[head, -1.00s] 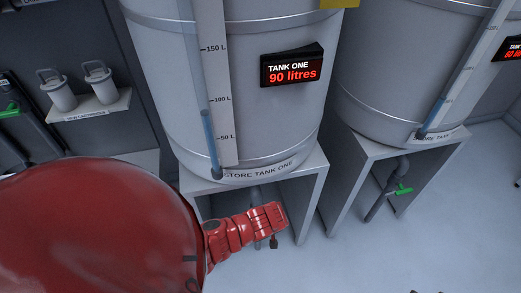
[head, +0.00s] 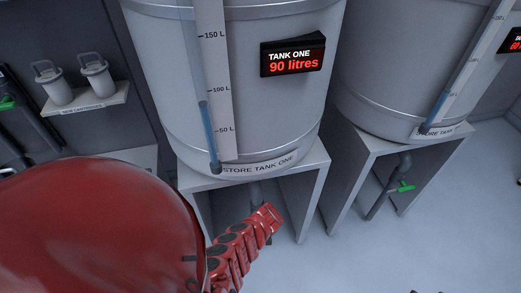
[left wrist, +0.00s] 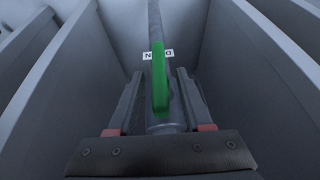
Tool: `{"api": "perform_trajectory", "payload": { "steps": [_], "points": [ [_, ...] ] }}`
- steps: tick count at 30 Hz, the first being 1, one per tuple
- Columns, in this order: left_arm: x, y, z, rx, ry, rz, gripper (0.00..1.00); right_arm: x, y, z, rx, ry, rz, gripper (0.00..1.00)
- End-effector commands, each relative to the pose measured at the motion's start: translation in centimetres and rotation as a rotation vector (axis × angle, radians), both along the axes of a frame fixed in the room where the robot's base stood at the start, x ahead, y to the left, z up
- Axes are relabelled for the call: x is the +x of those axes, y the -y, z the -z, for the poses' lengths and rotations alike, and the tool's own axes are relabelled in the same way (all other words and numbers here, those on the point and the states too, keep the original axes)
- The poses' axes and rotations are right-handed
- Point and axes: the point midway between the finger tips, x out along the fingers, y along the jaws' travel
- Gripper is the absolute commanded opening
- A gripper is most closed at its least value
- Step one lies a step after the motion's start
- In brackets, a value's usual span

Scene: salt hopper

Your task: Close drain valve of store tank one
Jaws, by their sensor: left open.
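Store tank one (head: 235,130) stands on a grey stand with its display at 90 litres. Its drain pipe (head: 255,193) comes down under the stand, and my red left arm covers the lower part in the head view. In the left wrist view the green valve handle (left wrist: 159,78) lies in line with the grey pipe (left wrist: 154,20). My left gripper (left wrist: 160,76) is open, with one dark finger on each side of the handle and valve body. Whether the fingers touch them I cannot tell. My right gripper is not in view.
The stand's side panels (left wrist: 60,75) flank my left gripper closely. A second tank (head: 400,75) stands to the right, with its own green valve handle (head: 402,188). White canisters (head: 95,75) sit on a shelf at left.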

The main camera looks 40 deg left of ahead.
Motion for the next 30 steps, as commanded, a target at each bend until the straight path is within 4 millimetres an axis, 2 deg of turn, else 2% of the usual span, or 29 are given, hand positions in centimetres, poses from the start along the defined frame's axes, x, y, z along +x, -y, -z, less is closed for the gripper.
{"api": "perform_trajectory", "payload": {
  "steps": [1, 4, 15, 17, 24, 30],
  "points": [
    [0.22, -0.04, 0.78, -0.002, 0.003, -0.003, 0.5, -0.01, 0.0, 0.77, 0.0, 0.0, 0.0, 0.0],
    [0.25, -0.32, 1.24, -0.001, 0.001, -0.003, 0.5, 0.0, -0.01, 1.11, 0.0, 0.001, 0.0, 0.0],
    [0.26, -0.45, 1.37, 0.0, 0.0, 0.001, 0.5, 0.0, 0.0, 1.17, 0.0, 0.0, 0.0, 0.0],
    [0.27, -0.45, 1.37, 0.0, 0.0, 0.001, 0.41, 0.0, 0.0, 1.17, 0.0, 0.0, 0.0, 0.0],
    [0.28, -0.44, 1.38, 0.0, 0.0, 0.001, 0.0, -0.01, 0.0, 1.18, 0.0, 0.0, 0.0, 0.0],
    [0.28, -0.43, 1.37, 0.0, 0.0, 0.001, 0.0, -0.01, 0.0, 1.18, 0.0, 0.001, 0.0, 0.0]
  ]
}}
